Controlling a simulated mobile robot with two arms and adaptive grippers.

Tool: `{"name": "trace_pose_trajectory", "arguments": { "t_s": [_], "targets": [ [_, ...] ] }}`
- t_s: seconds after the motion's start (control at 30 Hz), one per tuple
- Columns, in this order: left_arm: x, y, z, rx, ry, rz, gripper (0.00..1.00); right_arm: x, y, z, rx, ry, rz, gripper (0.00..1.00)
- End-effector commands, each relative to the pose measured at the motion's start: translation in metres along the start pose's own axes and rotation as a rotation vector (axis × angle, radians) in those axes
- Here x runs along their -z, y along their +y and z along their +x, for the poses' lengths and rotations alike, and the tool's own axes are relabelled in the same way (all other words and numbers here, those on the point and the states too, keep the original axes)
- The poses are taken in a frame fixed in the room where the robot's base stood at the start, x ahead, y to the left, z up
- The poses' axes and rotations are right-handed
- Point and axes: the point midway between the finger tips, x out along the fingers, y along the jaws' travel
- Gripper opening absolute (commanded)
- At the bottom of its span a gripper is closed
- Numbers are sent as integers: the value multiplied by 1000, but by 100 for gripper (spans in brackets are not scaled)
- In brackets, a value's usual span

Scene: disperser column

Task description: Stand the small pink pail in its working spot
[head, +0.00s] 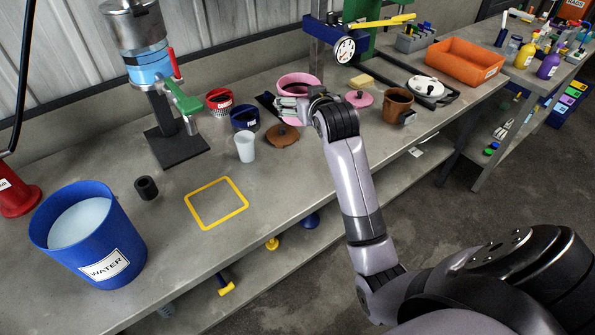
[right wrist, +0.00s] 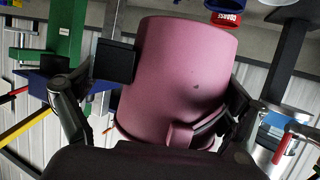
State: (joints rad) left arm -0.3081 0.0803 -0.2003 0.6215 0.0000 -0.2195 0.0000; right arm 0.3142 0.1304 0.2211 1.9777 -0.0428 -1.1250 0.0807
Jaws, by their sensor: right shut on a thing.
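The small pink pail (head: 298,80) is at the back middle of the bench in the head view, partly hidden by my right gripper (head: 302,104). In the right wrist view the pink pail (right wrist: 185,75) fills the middle, between the two dark fingers of my right gripper (right wrist: 155,108), which is shut on it. Whether the pail touches the bench is hidden. A yellow square outline (head: 189,208) is marked on the bench front, left of the pail, and is empty. My left gripper is not in view.
A blue water bucket (head: 90,240), a black cylinder (head: 147,188) and the disperser column (head: 158,100) stand left. A white cup (head: 245,147), brown lid (head: 283,138), blue pot (head: 244,119) and red pot (head: 219,103) lie between outline and pail. A brown pail (head: 397,106) stands right.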

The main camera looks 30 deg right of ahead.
Motion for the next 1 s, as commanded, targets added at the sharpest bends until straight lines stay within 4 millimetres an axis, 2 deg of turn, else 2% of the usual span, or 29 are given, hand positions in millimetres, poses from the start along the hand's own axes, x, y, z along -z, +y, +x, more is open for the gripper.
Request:
{"name": "trace_pose_trajectory", "arguments": {
  "t_s": [0.1, 0.2, 0.43, 0.63, 1.0],
  "targets": [
    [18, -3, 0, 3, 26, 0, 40, -31, -1, 11, 1, -9, 0, 65],
    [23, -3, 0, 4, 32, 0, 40, -56, -1, 21, 0, -8, 0, 65],
    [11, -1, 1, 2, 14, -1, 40, -110, -2, 42, 1, -6, 1, 65],
    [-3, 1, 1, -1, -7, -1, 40, -131, -2, 51, 1, -2, 0, 65],
    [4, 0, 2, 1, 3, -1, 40, -172, -2, 67, 1, -2, 0, 65]
  ]
}}
